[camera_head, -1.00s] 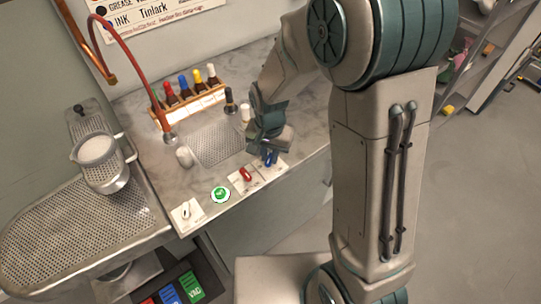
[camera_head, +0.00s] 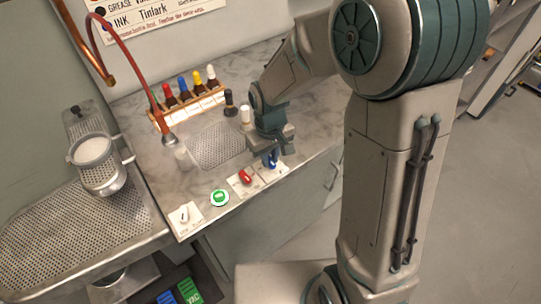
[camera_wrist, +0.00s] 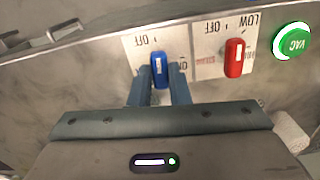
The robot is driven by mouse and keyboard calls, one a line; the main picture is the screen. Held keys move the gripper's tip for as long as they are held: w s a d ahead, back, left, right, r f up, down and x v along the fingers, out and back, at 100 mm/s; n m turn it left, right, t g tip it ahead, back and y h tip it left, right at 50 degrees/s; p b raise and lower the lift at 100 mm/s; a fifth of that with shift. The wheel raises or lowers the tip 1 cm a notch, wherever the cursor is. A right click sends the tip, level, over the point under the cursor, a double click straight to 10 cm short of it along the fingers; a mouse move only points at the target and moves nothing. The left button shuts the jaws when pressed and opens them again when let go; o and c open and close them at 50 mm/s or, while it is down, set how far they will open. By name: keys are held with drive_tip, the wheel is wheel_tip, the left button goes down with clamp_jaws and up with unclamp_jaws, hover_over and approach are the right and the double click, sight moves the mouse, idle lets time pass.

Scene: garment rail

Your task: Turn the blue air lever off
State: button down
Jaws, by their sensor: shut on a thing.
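The blue air lever (camera_wrist: 159,70) sits on a white plate (camera_wrist: 142,44) marked OFF and ON at the counter's front edge. In the wrist view it points roughly up the picture, toward the OFF side. My gripper (camera_wrist: 160,84) has one finger on each side of the lever and is shut on it. In the head view my gripper (camera_head: 271,154) is over the front right of the counter, and the blue lever (camera_head: 272,163) shows partly below it. The fingers hide part of the lever's base.
The red lever (camera_head: 246,177) is close beside the blue one. The green VAC button (camera_head: 219,198) and a white switch (camera_head: 184,215) lie further left. A bottle rack (camera_head: 190,106), a red hose (camera_head: 140,62) and a strainer cup (camera_head: 95,155) stand behind and left.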

sight(270, 160)
drive_tip(key=shift+w+r+n, duration=0.15)
drive_tip(key=shift+n, duration=0.45)
drive_tip(key=c, duration=1.4)
unclamp_jaws()
drive_tip(key=shift+o, duration=0.2)
wheel_tip(270, 160, up, 14)
